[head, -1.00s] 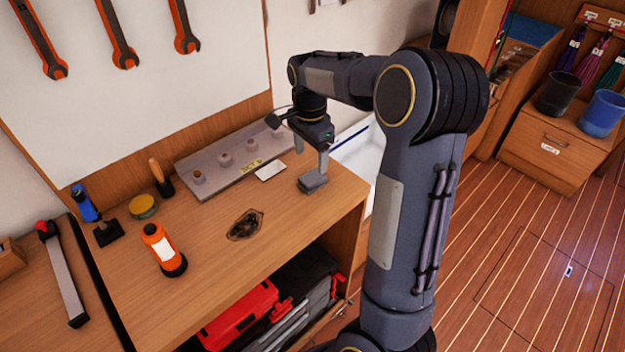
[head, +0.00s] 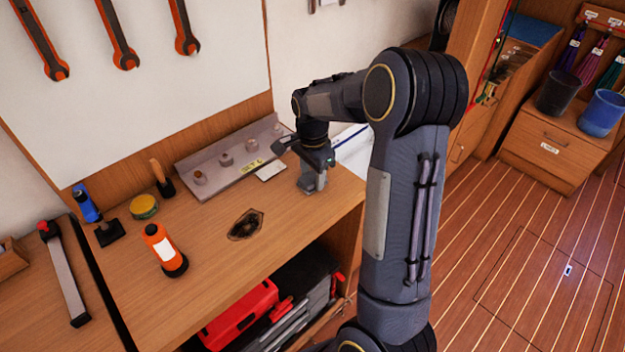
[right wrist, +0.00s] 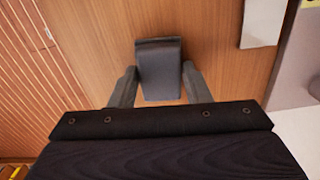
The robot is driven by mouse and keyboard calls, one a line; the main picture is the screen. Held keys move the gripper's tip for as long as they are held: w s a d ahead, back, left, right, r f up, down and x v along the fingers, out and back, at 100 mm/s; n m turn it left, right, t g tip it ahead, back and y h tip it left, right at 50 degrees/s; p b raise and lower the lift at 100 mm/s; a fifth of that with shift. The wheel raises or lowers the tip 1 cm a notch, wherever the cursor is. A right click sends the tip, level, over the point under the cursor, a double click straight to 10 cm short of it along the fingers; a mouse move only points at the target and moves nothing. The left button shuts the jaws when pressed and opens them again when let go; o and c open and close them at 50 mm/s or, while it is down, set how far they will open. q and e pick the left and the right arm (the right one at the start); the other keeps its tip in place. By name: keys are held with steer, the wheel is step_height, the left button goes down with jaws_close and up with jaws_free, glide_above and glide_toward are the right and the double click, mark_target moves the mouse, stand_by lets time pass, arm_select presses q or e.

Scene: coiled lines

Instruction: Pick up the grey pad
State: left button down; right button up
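The grey pad (right wrist: 160,62) is a small dark grey block lying on the wooden bench top. In the right wrist view it sits between the two fingers of my right gripper (head: 314,180), one finger on each side. My left gripper is not in view.
A grey metal rack (head: 230,160) with pegs stands behind, with a white card (head: 270,171) before it. The bench's right edge is close by.

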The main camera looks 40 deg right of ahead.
steer(key=c, duration=0.3)
steer(key=shift+c, duration=0.2)
steer(key=shift+r, duration=0.1)
steer(key=shift+w+r, duration=0.1)
steer(key=shift+r, duration=0.5)
steer(key=s+a+r, duration=0.1)
steer(key=s+r, duration=0.3)
steer(key=s+a+r+b, duration=0.1)
steer(key=s+a+r, duration=0.1)
steer(key=s, duration=0.3)
steer(key=s+a+r, duration=0.1)
steer(key=s+r, duration=0.3)
steer(key=r, duration=0.1)
steer(key=shift+s+a+r+b, duration=0.15)
steer(key=shift+s+r+b, duration=0.1)
steer(key=shift+r+b, duration=0.05)
